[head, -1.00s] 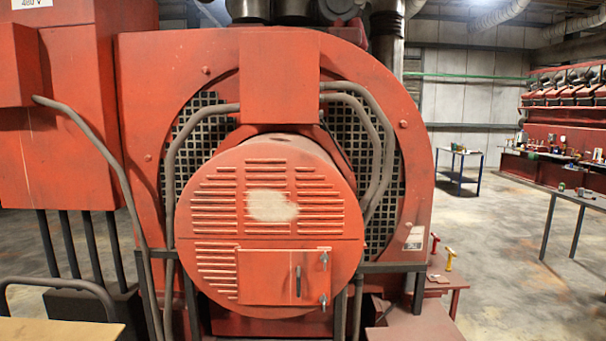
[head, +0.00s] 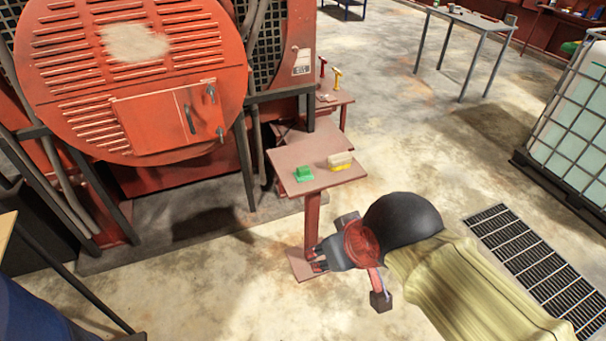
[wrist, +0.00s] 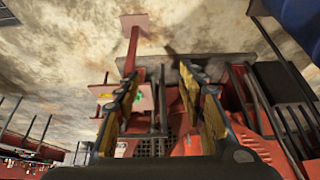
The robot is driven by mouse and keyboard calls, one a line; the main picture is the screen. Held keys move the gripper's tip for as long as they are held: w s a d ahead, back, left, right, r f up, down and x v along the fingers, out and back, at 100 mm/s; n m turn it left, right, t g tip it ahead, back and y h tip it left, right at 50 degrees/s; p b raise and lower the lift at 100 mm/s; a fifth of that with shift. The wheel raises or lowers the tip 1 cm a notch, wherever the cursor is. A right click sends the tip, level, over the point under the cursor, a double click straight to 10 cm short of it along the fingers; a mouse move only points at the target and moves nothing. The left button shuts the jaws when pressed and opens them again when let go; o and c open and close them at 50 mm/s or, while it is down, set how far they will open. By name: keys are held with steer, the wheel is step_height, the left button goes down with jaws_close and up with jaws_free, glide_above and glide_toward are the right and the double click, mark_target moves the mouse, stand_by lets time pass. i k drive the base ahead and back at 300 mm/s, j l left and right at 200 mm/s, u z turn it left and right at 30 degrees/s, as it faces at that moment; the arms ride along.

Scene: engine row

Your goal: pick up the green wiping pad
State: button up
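The green wiping pad (head: 303,174) lies on a small reddish pedestal table (head: 290,157), near its front left. A cream and yellow block (head: 340,161) lies to its right, apart from it. My gripper (head: 319,259) is low in front of the table, beside its post and below the top, apart from the pad. In the wrist view, the two fingers of my gripper (wrist: 160,72) are spread with nothing between them. A small green patch, likely the pad (wrist: 138,97), shows by the left finger, which partly hides it.
The large red engine housing (head: 130,80) stands behind and left of the table. Another low red table (head: 335,98) with red and yellow handled items is behind. A caged white tank (head: 575,125) and floor grate (head: 530,262) are at the right. Floor between is open.

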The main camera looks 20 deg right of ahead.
mark_target(302, 173)
steer(key=i+l+u, duration=0.4)
steer(key=l, duration=0.15)
steer(key=i+l+u, duration=0.15)
steer(key=l, duration=0.15)
steer(key=i+l+u, duration=0.2)
steer(key=l, duration=0.15)
steer(key=i+l+u, duration=0.2)
steer(key=l, duration=0.15)
steer(key=l+u, duration=0.2)
steer(key=l, duration=0.15)
